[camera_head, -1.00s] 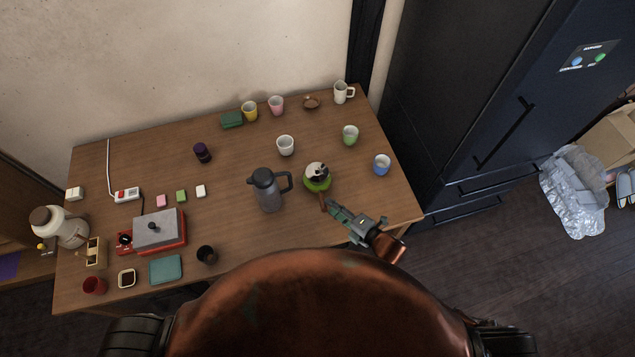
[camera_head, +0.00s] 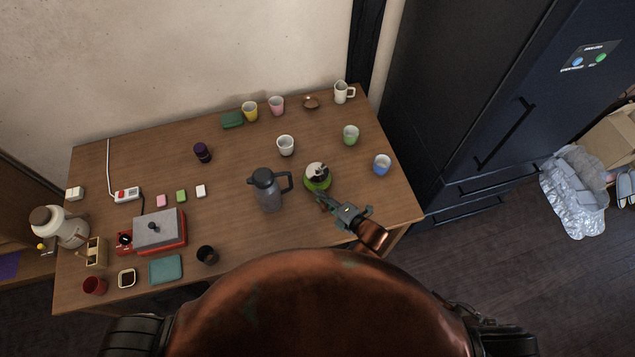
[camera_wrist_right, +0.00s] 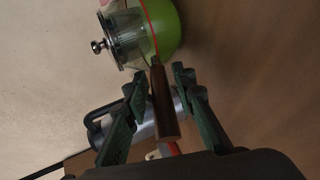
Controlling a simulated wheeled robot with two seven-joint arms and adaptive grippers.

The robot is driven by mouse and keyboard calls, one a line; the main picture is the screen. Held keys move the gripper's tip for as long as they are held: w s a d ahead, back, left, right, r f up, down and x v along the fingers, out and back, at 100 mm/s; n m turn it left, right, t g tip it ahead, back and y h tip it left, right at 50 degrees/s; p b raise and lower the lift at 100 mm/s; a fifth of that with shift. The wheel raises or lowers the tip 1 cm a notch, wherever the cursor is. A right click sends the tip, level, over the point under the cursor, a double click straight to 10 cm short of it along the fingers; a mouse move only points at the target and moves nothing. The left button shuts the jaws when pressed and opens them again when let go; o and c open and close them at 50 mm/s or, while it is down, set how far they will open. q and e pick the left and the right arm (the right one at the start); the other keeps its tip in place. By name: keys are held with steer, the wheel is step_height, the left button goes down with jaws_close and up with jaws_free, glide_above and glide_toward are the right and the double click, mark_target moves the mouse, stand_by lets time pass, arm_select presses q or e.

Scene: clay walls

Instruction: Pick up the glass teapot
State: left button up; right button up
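The glass teapot (camera_head: 317,178), with a green lower part and a clear upper part with a knob, stands near the right front of the wooden table (camera_head: 240,160). In the right wrist view the teapot (camera_wrist_right: 163,27) is at the top, and its brown handle (camera_wrist_right: 163,105) points down between the fingers. My right gripper (camera_head: 325,200) is at the handle, on the teapot's near side. Its two fingers (camera_wrist_right: 162,85) are apart, one on each side of the handle, with gaps visible. My left gripper does not show.
A grey jug (camera_head: 269,191) with a black handle stands close to the left of the teapot. A dark fridge (camera_head: 480,90) is beyond the table's right side.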

jaws_close()
steer(key=shift+r, duration=0.1)
stand_by(0.4)
